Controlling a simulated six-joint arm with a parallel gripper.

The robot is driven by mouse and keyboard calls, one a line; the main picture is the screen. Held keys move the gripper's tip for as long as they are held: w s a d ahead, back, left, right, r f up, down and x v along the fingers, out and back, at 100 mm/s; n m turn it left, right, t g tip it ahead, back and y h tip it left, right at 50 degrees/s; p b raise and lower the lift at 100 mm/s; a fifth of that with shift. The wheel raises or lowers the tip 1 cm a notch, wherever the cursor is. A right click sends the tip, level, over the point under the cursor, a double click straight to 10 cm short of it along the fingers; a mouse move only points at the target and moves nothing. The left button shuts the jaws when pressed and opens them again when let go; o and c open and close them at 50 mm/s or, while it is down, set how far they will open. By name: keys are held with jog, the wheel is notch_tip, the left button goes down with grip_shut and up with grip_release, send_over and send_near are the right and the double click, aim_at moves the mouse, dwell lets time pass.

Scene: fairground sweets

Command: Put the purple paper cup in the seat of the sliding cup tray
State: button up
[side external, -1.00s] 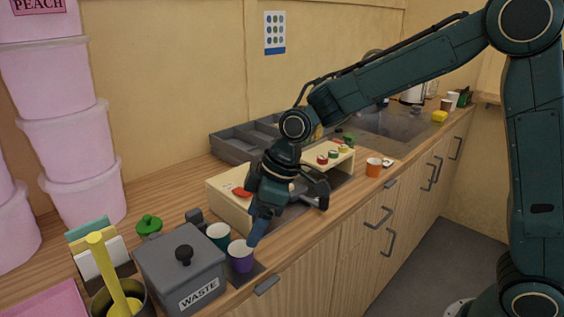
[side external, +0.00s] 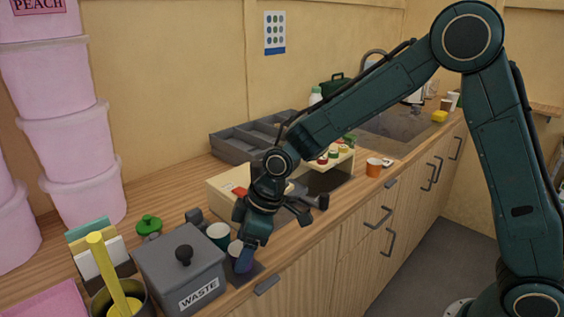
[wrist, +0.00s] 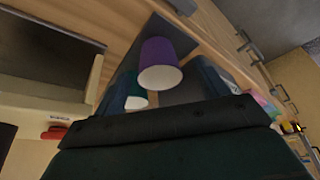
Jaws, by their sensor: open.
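The purple paper cup (side external: 235,250) stands near the counter's front edge, on a dark flat pad, beside the grey waste box. My gripper (side external: 250,256) is low at this cup, pointing down, and partly covers it. I cannot make out the sliding cup tray's seat for certain.
The waste box (side external: 182,270) stands close left of the cups. An orange cup (side external: 374,167) stands farther right, and a grey divided tray (side external: 238,148) lies at the back. A green-knobbed item (side external: 149,225) is behind the waste box.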

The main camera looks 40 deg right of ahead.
aim_at(241, 248)
jog(key=shift+x, duration=0.9)
jog(key=c, duration=1.1)
jog(key=shift+c, duration=0.2)
jog(key=shift+r, duration=0.1)
notch_tip(241, 248, up, 20)
